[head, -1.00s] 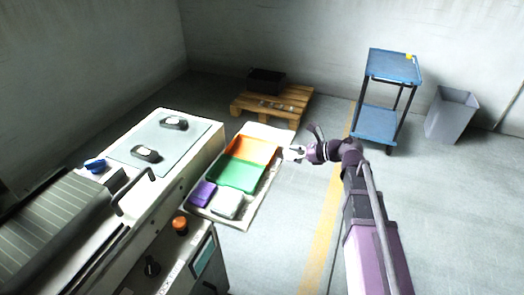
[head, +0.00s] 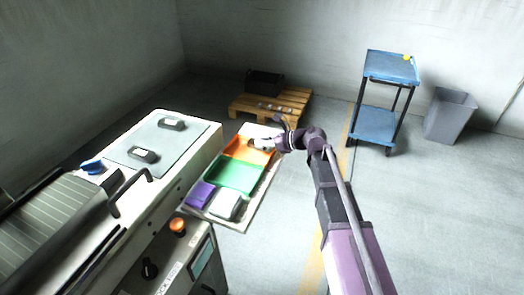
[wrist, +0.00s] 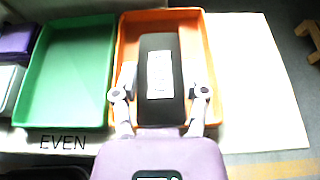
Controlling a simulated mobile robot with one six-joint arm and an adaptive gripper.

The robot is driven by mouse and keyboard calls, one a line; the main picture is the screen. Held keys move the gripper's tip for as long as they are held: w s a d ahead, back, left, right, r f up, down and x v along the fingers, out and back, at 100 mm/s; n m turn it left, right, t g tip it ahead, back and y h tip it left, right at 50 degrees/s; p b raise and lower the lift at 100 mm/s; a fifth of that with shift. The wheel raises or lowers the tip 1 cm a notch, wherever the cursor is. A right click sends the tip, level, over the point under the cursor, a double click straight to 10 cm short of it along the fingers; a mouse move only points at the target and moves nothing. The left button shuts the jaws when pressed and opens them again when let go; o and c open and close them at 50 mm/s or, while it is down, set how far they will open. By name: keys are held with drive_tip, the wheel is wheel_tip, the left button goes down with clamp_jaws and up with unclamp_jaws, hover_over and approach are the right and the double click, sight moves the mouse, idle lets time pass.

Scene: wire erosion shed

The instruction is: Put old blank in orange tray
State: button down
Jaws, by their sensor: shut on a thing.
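My gripper (wrist: 162,90) is shut on a dark block with a white label (wrist: 160,42), which looks like the old blank; the label is too small to read. In the wrist view the block is over the orange tray (wrist: 128,48), within its side walls. Whether it touches the tray floor I cannot tell. In the head view my gripper (head: 272,143) is above the orange tray (head: 236,152), reaching in from the right, and the block is hard to make out there.
A green tray (head: 236,176) adjoins the orange one. A purple box (head: 200,195) and a grey-white box (head: 226,205) sit nearer on the same pale board. Two dark labelled blocks (head: 143,154) lie on the machine's plate at left. A pallet (head: 290,100) stands behind, a blue cart (head: 392,68) right.

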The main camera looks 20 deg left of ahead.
sight(260, 154)
drive_tip(key=shift+a, duration=0.1)
drive_tip(key=shift+w+a, duration=0.15)
drive_tip(key=shift+a, duration=0.15)
drive_tip(key=shift+a+f+b, duration=0.3)
drive_tip(key=shift+f+b, duration=1.5)
drive_tip(key=shift+b, duration=0.05)
drive_tip(key=shift+f, duration=0.15)
drive_tip(key=shift+c, duration=0.6)
unclamp_jaws()
drive_tip(key=shift+r, duration=0.2)
drive_tip(key=w+p+v, duration=0.1)
drive_tip(key=p+v, duration=0.3)
drive_tip(key=v, duration=0.8)
drive_tip(key=shift+s+p, duration=0.3)
drive_tip(key=shift+s, duration=0.1)
